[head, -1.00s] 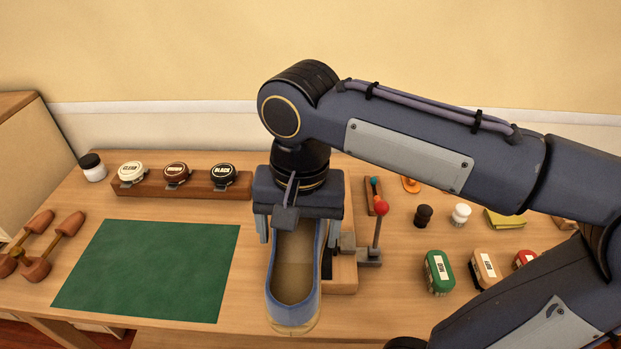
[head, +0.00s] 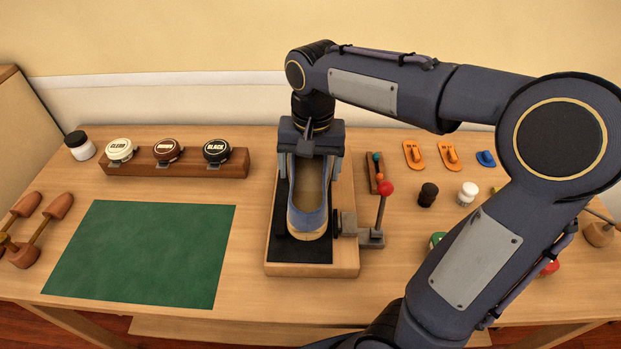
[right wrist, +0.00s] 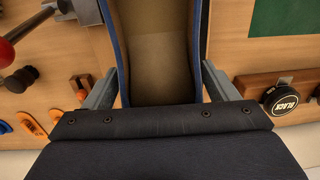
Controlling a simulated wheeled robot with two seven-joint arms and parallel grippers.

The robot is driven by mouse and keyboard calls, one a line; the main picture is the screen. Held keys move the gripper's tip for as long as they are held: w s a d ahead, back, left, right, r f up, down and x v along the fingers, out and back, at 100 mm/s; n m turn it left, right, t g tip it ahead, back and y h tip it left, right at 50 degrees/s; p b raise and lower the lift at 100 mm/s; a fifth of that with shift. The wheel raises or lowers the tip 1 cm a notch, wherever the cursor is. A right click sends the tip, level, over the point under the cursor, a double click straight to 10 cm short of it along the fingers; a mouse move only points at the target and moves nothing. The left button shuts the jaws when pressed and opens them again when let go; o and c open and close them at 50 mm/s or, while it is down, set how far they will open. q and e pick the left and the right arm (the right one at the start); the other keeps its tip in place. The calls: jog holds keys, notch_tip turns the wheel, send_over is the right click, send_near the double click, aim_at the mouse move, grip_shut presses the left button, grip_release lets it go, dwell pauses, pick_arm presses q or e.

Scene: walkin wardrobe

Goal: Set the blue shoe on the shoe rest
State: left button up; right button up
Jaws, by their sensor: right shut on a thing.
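The blue shoe (head: 294,217) has a tan inside and sole and points its toe toward me. My right gripper (head: 311,158) is shut on the heel end of it from above. In the right wrist view the fingers (right wrist: 160,88) lie on both sides of the shoe (right wrist: 121,45). The shoe is over the black pad of the wooden shoe rest (head: 315,271), roughly lined up with it. I cannot tell whether its sole touches the pad. A clamp with a red-knobbed lever (head: 380,215) stands at the rest's right side. My left gripper is not in view.
A green mat (head: 140,252) lies left of the rest. Behind it is a wooden holder (head: 194,188) with polish tins. Shoe trees (head: 40,230) lie far left. Small bottles (head: 428,195) and orange pieces (head: 414,155) are at the right. My right arm hides part of the right side.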

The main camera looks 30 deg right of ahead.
aim_at(311, 170)
jog(key=shift+w+d+f, duration=0.15)
jog(key=shift+f, duration=0.1)
jog(key=f, duration=0.3)
jog(key=shift+w+d+f+b, duration=0.1)
jog(key=shift+w+d+b, duration=0.15)
jog(key=shift+w+b, duration=0.1)
jog(key=shift+f, duration=0.35)
jog(key=shift+f, duration=0.1)
